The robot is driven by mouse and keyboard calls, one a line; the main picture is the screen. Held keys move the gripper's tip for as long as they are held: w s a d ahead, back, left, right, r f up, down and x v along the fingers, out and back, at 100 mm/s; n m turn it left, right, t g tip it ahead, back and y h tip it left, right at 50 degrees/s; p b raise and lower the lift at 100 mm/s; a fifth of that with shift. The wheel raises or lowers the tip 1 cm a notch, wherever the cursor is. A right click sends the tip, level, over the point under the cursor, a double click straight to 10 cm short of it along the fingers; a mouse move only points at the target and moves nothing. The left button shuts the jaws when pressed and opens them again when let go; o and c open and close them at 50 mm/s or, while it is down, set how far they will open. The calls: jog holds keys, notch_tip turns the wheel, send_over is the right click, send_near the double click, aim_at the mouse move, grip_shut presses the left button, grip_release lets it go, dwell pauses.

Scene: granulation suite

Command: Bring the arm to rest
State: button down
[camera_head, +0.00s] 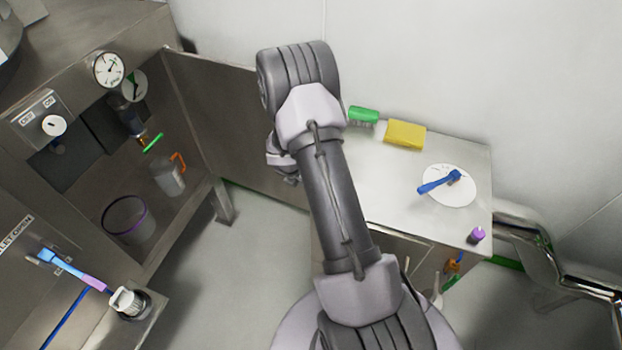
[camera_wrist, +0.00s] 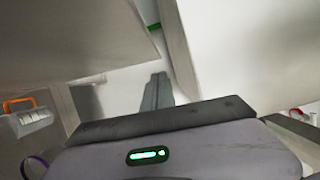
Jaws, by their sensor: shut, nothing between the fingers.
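My arm rises through the middle of the head view and bends at the top. My gripper is hidden there behind the arm links. In the wrist view my gripper (camera_wrist: 158,80) shows as two dark grey fingers lying together, shut and empty. They point out over the pale floor, and I see nothing touching them.
On the left, a steel cabinet holds a jug with an orange handle (camera_head: 168,180) and a purple-rimmed bucket (camera_head: 130,222). Floor between is clear.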

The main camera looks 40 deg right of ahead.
jog(key=s+a+r+m, duration=0.2)
jog(key=a+r+m, duration=0.15)
jog(key=r, duration=0.55)
jog(key=s+a+r+m+t, duration=0.1)
jog(key=a+r+m, duration=0.3)
jog(key=r, duration=0.5)
jog(key=s+a+r+m, duration=0.2)
jog(key=r+m, duration=0.4)
jog(key=r, duration=0.3)
jog(key=s+a+r+m+t+y+b, duration=0.1)
jog(key=s+a+r+m+y, duration=0.2)
jog(key=s+a+m, duration=0.4)
jog(key=s+a+r+m+t+y+b, duration=0.1)
jog(key=s+a+r+m+y, duration=0.2)
jog(key=s+a+r+m, duration=0.3)
jog(key=s+a+m, duration=0.1)
jog(key=s+a, duration=0.3)
jog(key=a, duration=0.2)
jog(key=shift+s+t, duration=0.15)
jog(key=shift+t, duration=0.25)
jog(key=shift+f, duration=0.1)
